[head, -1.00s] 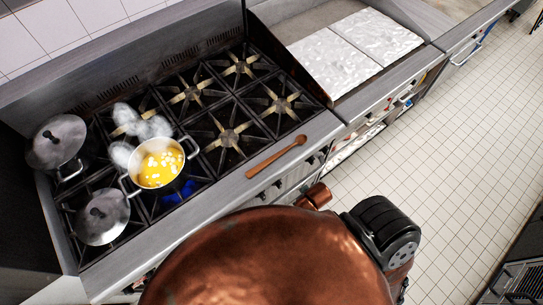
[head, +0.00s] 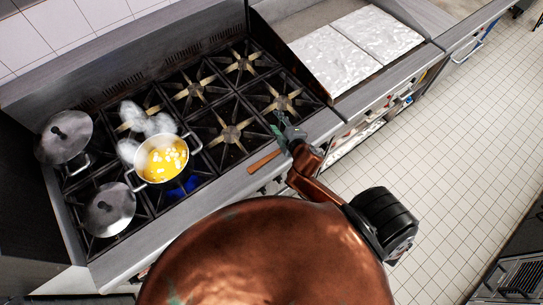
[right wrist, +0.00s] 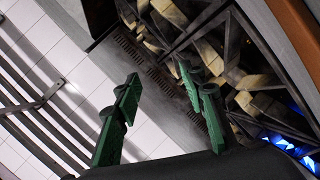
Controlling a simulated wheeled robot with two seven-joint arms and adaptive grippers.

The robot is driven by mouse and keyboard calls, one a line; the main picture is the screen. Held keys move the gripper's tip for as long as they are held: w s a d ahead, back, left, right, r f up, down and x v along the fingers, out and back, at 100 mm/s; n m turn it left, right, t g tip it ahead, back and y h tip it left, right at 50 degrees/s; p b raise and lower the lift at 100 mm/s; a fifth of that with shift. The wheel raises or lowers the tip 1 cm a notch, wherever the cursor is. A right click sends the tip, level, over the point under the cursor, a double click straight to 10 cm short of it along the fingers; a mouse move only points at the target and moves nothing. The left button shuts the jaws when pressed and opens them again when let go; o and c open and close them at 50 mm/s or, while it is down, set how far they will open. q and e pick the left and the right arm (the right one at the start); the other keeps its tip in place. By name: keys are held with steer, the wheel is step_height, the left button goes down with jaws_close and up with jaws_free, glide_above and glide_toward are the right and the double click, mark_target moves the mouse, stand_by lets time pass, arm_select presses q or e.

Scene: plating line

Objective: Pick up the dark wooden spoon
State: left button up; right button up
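The dark wooden spoon (head: 264,162) lies on the steel front ledge of the stove in the head view. Its handle end shows; the rest is hidden under my right gripper (head: 281,123). The gripper is over the bowl end of the spoon, near the ledge. In the right wrist view the two green fingers of this gripper (right wrist: 160,78) stand apart with nothing between them. A brown strip at the upper right there looks like part of the spoon (right wrist: 292,28), outside the fingers. My left gripper is in neither view.
A pot of yellow liquid (head: 163,159) steams on the burners, with blue flame beside it. Two lidded pots (head: 109,209) (head: 64,137) stand at the left. The right burners (head: 232,134) are bare. A foil-covered surface (head: 335,62) is beyond.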

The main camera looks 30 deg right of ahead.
steer(key=w+a+r+n+t+y, duration=0.2)
steer(key=w+a+r+n+y, duration=0.25)
steer(key=a+r+n, duration=0.35)
steer(key=w+a+r+n+t+y, duration=0.1)
steer(key=w+a+r+n+y, duration=0.35)
steer(key=n, duration=0.45)
steer(key=s+a+f+n+g+y, duration=0.2)
steer(key=s+a+n+g+y, duration=0.25)
steer(key=a+n, duration=0.6)
steer(key=n+g+h+p, duration=0.1)
steer(key=n+g+h, duration=0.6)
steer(key=n+g, duration=0.7)
glide_toward(271, 155)
steer(key=shift+s+a+f+n+t, duration=0.1)
steer(key=shift+s+a+n+t, duration=0.05)
steer(key=shift+s+n+t, duration=0.35)
steer(key=shift+s+a+f+n+t, duration=0.15)
steer(key=shift+s+n+t, duration=0.15)
steer(key=shift+n+t, duration=0.25)
steer(key=shift+s+f, duration=0.1)
steer(key=shift+f, duration=0.2)
steer(key=shift+p+x, duration=0.5)
steer(key=shift+x, duration=0.4)
steer(key=p+x, duration=0.2)
steer(key=x, duration=0.2)
steer(key=shift+s+f, duration=0.15)
steer(key=shift+a+f, duration=0.2)
steer(key=shift+f, duration=0.25)
jaws_close()
